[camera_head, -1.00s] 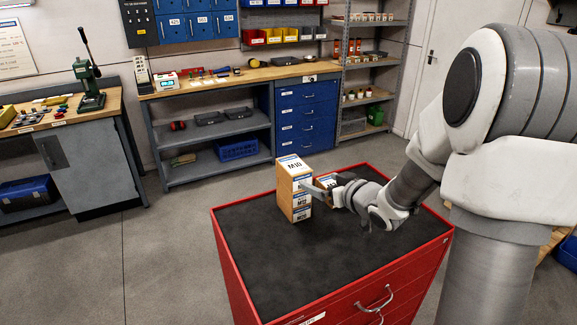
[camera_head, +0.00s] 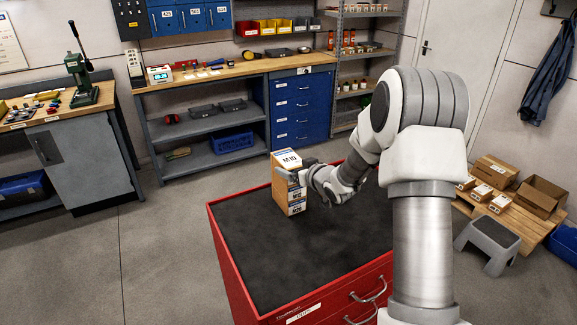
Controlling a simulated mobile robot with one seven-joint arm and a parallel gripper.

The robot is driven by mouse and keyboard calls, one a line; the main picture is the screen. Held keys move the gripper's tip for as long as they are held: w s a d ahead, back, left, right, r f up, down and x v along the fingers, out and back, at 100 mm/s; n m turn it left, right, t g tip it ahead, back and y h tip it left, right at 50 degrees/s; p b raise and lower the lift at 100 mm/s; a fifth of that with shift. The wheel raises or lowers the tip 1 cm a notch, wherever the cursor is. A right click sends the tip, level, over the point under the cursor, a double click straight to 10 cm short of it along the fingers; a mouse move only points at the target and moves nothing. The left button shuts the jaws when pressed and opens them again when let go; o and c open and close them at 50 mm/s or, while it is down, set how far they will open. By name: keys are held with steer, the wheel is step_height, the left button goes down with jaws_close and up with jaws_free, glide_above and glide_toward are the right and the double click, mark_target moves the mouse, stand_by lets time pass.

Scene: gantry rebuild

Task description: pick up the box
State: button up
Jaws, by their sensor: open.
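A brown cardboard box with a white label marked M10 (camera_head: 286,158) stands at the top of a small stack on the dark top of the red drawer cabinet (camera_head: 240,285). The labelled boxes below it (camera_head: 297,208) show at the front corner. My gripper (camera_head: 293,172) is open at the right side of the stack, at the height of the upper box. One finger shows in front of the box. Whether it touches is unclear, and my gripper and wrist hide what lies behind them.
The cabinet's black mat is clear in front of the stack. A workbench with blue drawers (camera_head: 302,110) stands behind. At the right are a pallet (camera_head: 520,225) with cartons and a grey step stool (camera_head: 487,243). Grey floor (camera_head: 165,260) is free at the left.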

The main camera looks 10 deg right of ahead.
steer(key=shift+p+x, duration=0.45)
steer(key=shift+x, duration=1.8)
steer(key=shift+d+f, duration=0.1)
steer(key=shift+c, duration=0.3)
steer(key=c, duration=1.4)
jaws_close()
